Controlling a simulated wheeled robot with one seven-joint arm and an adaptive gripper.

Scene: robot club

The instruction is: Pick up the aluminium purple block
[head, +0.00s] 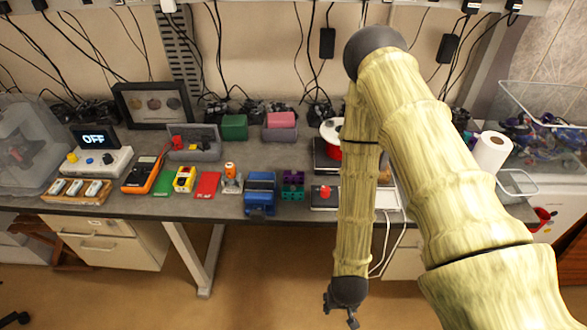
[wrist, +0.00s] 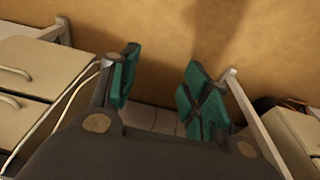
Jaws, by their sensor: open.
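The purple block (head: 293,185) stands on the grey workbench (head: 225,208) near its front edge, with dark holes in its face. It sits just right of a blue vise-like object (head: 261,190). My gripper (head: 341,308) hangs below the bench top, in front of the bench and to the right of the block. In the wrist view my gripper (wrist: 155,95) is open and empty, its green-padded fingers apart. The wrist view shows floor, wall and drawer units, and the block is not in it.
Left of the blue object are a small orange-and-white item (head: 231,178), a red plate (head: 207,185), a yellow device (head: 184,179) and an orange multimeter (head: 143,174). A red knob (head: 325,191) on a flat device stands to the right. Drawer units flank open floor below.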

